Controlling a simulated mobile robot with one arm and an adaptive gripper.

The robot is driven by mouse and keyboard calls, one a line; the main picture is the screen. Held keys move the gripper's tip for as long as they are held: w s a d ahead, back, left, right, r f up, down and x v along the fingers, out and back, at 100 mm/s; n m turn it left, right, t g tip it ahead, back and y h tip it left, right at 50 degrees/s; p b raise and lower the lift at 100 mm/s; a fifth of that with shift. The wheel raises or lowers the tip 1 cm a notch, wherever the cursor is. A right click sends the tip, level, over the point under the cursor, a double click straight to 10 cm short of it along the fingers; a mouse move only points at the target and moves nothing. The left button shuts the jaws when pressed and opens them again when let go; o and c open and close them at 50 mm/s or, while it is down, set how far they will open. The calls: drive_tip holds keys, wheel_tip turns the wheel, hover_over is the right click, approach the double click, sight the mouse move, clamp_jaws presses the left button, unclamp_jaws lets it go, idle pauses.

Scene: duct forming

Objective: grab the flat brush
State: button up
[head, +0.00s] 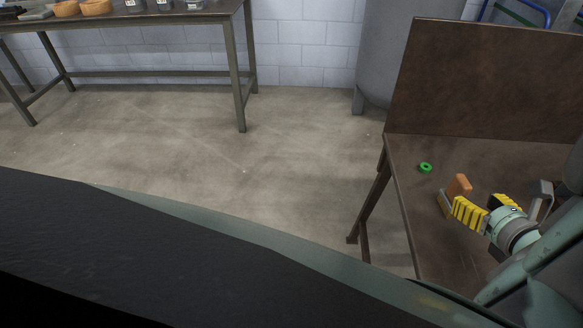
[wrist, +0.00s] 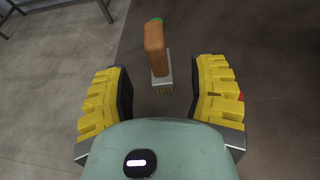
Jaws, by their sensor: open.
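The flat brush (wrist: 156,50) has an orange-brown handle, a grey metal ferrule and short tan bristles, which point toward me in the wrist view. In the head view its handle (head: 459,184) shows over the brown table, close to my gripper (head: 478,202). My gripper (wrist: 161,78) has two yellow ribbed fingers with dark pads, spread wide apart. The ferrule and bristles lie between the fingers in the wrist view, with a clear gap on both sides. No finger appears to touch the brush there. The part of the brush low by the near finger is hard to make out in the head view.
A green ring (head: 425,168) lies on the brown table (head: 405,205), beyond the brush. The table has a tall back panel (head: 480,80). A small red thing (wrist: 241,96) shows beside the right finger. Another table (head: 180,20) with bowls stands at the far left; open floor lies between.

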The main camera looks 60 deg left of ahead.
sight(455, 184)
drive_tip(key=shift+x, duration=1.4)
drive_tip(key=x, duration=0.4)
drive_tip(key=shift+s+a+r, duration=0.15)
drive_tip(key=shift+a+r, duration=0.05)
drive_tip(key=shift+r, duration=0.1)
drive_tip(key=shift+w+a+f, duration=0.25)
drive_tip(key=shift+a+f, duration=0.05)
drive_tip(key=shift+a, duration=0.15)
drive_tip(key=shift+c, duration=0.2)
clamp_jaws()
drive_tip(key=shift+d, duration=0.1)
